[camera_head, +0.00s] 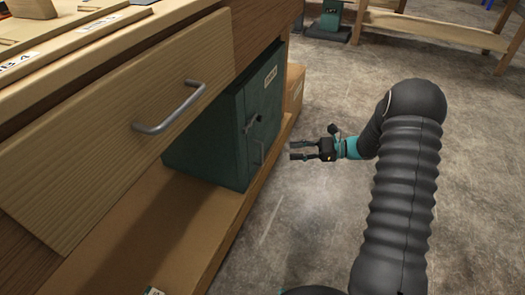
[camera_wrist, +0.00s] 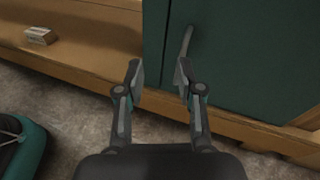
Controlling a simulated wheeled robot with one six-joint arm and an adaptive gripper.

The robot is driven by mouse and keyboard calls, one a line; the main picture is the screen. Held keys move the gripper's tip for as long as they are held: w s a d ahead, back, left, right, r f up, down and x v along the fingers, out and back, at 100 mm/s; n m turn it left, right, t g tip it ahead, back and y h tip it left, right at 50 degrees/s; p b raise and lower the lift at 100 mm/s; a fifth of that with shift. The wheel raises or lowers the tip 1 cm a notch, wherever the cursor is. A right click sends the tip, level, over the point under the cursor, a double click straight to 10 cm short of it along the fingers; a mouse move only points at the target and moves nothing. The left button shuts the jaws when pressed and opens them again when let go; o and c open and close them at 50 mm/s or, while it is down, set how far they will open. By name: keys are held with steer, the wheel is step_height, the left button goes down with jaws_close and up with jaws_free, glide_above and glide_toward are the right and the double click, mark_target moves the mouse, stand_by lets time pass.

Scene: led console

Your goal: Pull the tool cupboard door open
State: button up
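The dark green tool cupboard (camera_head: 225,130) stands on the wooden lower shelf of the workbench. Its door (camera_head: 262,115) faces right, carries a small label and a dark knob, and looks shut. A slim bar handle (camera_head: 260,153) is low on the door; in the wrist view the handle (camera_wrist: 187,42) stands upright near the door's left edge. My gripper (camera_head: 291,150) is open and empty, to the right of the door and apart from it. In the wrist view the fingertips (camera_wrist: 156,72) point at the cupboard front, with the handle just beyond the right finger.
A wooden drawer (camera_head: 110,130) with a metal handle (camera_head: 170,108) is above and left of the cupboard. The shelf edge (camera_head: 225,240) runs below it. A small box (camera_wrist: 40,36) lies on the shelf in the wrist view. The concrete floor (camera_head: 300,230) is clear around my gripper.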

step_height(320, 180, down, 5)
steer(key=w+d+m+t+y, duration=0.1)
steer(key=w+d+m+t, duration=0.1)
glide_above(262, 164)
steer(key=shift+w+f+m+p, duration=0.15)
steer(key=shift+w+m+p, duration=0.15)
steer(key=shift+m, duration=0.1)
jaws_close()
